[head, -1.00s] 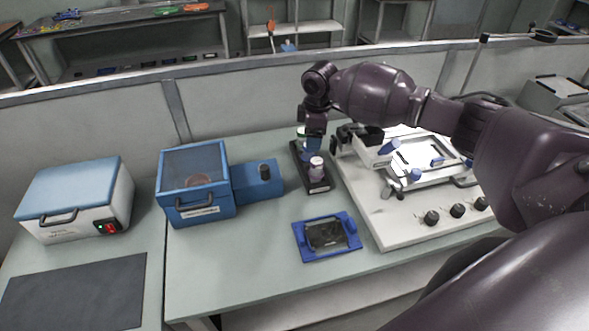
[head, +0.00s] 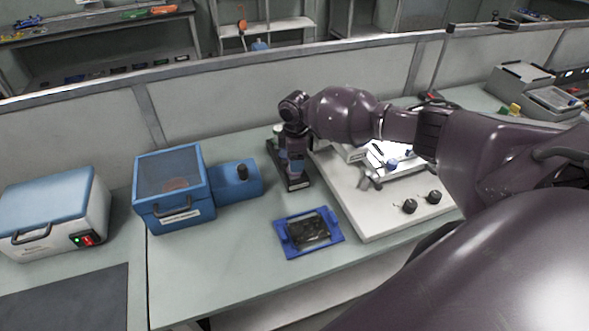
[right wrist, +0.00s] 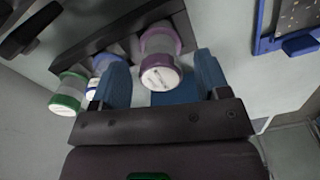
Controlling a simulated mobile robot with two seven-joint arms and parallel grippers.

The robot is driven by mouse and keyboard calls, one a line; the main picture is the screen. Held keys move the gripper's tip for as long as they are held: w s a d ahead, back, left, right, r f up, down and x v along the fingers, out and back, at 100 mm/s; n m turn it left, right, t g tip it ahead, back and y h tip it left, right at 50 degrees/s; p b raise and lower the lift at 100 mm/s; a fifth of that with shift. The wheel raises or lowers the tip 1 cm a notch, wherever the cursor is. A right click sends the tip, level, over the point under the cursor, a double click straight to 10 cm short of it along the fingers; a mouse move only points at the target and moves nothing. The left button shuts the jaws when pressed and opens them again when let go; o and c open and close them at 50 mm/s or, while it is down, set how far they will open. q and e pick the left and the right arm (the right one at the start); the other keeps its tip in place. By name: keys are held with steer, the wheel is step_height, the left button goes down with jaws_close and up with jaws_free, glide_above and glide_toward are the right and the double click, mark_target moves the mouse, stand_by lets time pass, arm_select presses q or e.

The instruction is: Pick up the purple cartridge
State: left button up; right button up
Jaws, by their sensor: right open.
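The purple cartridge (right wrist: 160,58), with a white end and purple bands, stands in the black rack (right wrist: 118,33) in the right wrist view. My right gripper (right wrist: 161,64) is open, with its blue fingers on either side of the cartridge; I cannot tell if they touch it. A green-banded cartridge (right wrist: 68,92) and a blue-banded one (right wrist: 102,64) are farther left along the rack. In the head view my right gripper (head: 292,163) is over the near part of the rack (head: 298,184) and hides the purple cartridge. My left gripper is not in view.
A blue tray with a dark plate (head: 309,232) lies in front of the rack. A white instrument platform with knobs (head: 372,222) stands close to its right. A blue lidded box (head: 174,190) with a side unit (head: 236,181) stands to the left.

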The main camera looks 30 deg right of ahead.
steer(key=shift+f, duration=1)
steer(key=c, duration=1.2)
steer(key=shift+o, duration=0.2)
steer(key=shift+r, duration=0.1)
